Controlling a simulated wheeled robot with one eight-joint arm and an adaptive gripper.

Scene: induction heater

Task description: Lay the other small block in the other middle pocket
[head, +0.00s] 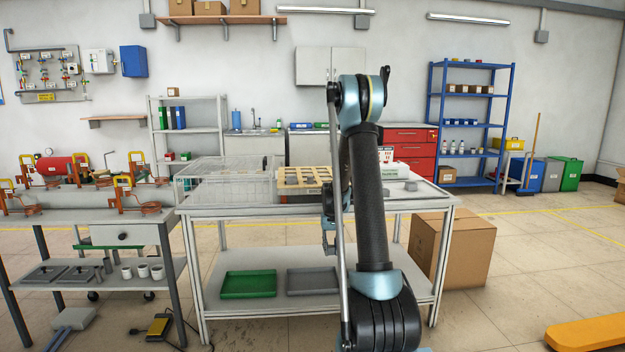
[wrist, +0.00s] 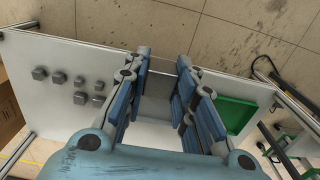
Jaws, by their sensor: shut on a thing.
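The light wooden tray with pockets (head: 304,184) lies on the table top, left of my arm; its right end is hidden behind the arm. My gripper (wrist: 163,58) points down at the lower shelf in the wrist view. In the head view my arm mostly hides the gripper, which is low in front of the table. Several small grey blocks (wrist: 80,82) stand on the white shelf, left of the gripper in the wrist view. I cannot see inside the pockets.
A green tray (head: 248,284) and a grey tray (head: 312,281) lie on the lower shelf; the green one also shows in the wrist view (wrist: 237,114). A clear mesh-like box (head: 222,172) and a grey piece (head: 411,186) are on the table top. A cardboard box (head: 470,252) stands at right.

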